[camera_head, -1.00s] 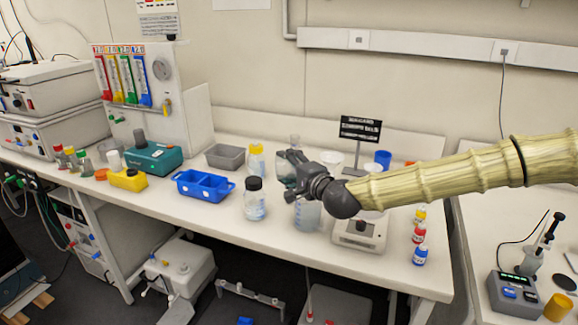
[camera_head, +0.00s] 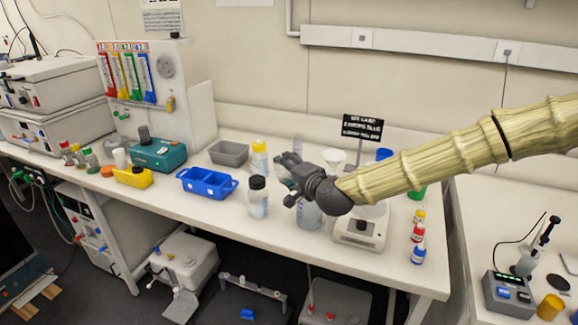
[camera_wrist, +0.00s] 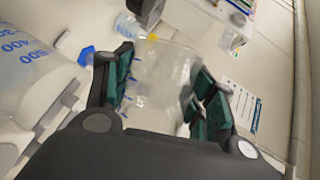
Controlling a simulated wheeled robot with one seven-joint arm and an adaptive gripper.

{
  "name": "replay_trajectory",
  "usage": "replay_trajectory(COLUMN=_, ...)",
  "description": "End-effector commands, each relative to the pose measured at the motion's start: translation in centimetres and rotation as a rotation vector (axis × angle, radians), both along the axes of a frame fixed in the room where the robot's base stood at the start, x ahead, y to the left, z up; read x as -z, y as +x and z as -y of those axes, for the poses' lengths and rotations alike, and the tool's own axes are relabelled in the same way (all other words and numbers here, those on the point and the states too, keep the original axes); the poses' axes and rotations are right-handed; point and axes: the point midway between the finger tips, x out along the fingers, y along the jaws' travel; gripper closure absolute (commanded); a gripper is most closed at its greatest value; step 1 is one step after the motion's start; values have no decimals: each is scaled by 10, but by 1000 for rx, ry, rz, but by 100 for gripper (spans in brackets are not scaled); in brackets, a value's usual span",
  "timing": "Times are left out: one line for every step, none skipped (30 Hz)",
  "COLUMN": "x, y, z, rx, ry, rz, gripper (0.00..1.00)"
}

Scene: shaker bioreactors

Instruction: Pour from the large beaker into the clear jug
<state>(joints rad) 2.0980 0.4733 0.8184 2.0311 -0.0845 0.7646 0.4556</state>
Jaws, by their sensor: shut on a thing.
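My gripper (camera_head: 286,174) is shut on a clear beaker (camera_wrist: 160,82). In the wrist view its dark green finger pads stand on both sides of the beaker, and small blue marks show on the glass. The beaker looks tilted; I cannot tell what is inside or whether any liquid is flowing. The clear jug (camera_head: 309,216) stands on the bench below my gripper, partly hidden by it. In the wrist view the jug (camera_wrist: 32,72) shows large at the left, with blue graduation numbers, apart from my fingers.
A black-capped bottle (camera_head: 258,198) stands just left of the jug. A balance (camera_head: 358,230) stands to its right, with several small bottles beyond. A blue tray (camera_head: 207,183), a grey bin (camera_head: 229,153) and a yellow-capped bottle (camera_head: 259,160) are further left. A label stand (camera_head: 362,128) is behind.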

Motion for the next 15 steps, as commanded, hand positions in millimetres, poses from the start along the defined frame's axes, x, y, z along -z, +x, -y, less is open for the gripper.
replay_trajectory(x=-2, y=0, z=-1, rx=0, ry=-12, rz=4, gripper=79)
replay_trajectory(x=-2, y=0, z=-1, rx=0, ry=-19, rz=5, gripper=79)
replay_trajectory(x=-1, y=0, z=-1, rx=0, ry=-25, rz=6, gripper=79)
replay_trajectory(x=-1, y=0, z=-1, rx=0, ry=-29, rz=6, gripper=79)
replay_trajectory(x=0, y=0, z=-1, rx=0, ry=-32, rz=7, gripper=79)
replay_trajectory(x=0, y=0, z=-1, rx=0, ry=-33, rz=8, gripper=79)
replay_trajectory(x=0, y=0, z=-1, rx=0, ry=-33, rz=7, gripper=79)
replay_trajectory(x=0, y=0, z=-1, rx=0, ry=-33, rz=7, gripper=79)
replay_trajectory(x=0, y=0, z=-1, rx=0, ry=-33, rz=8, gripper=79)
replay_trajectory(x=0, y=0, z=-1, rx=0, ry=-33, rz=8, gripper=79)
replay_trajectory(x=0, y=0, z=-1, rx=0, ry=-33, rz=8, gripper=79)
replay_trajectory(x=0, y=0, z=-1, rx=0, ry=-32, rz=7, gripper=79)
replay_trajectory(x=0, y=0, z=-1, rx=0, ry=-33, rz=8, gripper=79)
replay_trajectory(x=0, y=0, z=-1, rx=0, ry=-33, rz=8, gripper=79)
replay_trajectory(x=-1, y=0, z=-1, rx=0, ry=-35, rz=8, gripper=79)
